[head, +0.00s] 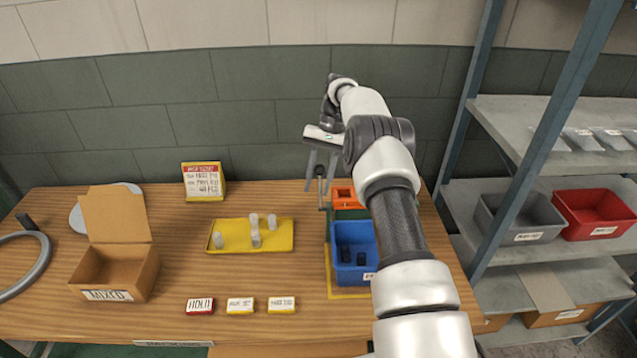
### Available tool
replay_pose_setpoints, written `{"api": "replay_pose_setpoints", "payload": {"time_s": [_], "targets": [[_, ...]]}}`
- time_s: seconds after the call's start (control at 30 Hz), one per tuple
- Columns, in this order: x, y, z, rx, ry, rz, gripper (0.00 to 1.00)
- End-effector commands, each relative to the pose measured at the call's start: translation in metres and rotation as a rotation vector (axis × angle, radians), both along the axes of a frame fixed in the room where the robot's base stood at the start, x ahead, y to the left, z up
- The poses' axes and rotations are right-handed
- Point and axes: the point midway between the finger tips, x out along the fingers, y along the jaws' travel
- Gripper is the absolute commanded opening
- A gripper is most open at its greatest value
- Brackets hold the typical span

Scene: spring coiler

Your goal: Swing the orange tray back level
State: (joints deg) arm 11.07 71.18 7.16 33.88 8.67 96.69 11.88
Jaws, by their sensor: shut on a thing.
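The orange tray (343,194) is at the back right of the table, behind a blue bin (352,240). My arm hides its right side, and I cannot tell how far it tilts. A thin grey crank handle (321,202) stands at its left side. My gripper (320,181) points down from above at the tray's left, with its fingers around the top of the handle. It is shut on the handle, though the contact is small and hard to see.
A yellow tray (229,236) holds several pale cylinders. Left of it stands an open cardboard box (117,265). A red label block (200,306) and two yellow ones line the front. Grey shelving (520,180) with bins stands at the right.

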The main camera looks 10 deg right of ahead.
Motion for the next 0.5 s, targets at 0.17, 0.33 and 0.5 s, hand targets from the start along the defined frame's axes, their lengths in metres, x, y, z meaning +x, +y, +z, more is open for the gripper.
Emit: {"api": "replay_pose_setpoints", "payload": {"time_s": [0.17,0.33,0.5], "targets": [[0.0023,0.009,0.0013,0.019,-0.007,0.0,0.0],[0.0021,0.0089,0.0013,0.018,-0.006,-0.001,0.37],[0.0014,0.0071,0.0009,0.016,-0.003,0.0,0.43]]}}
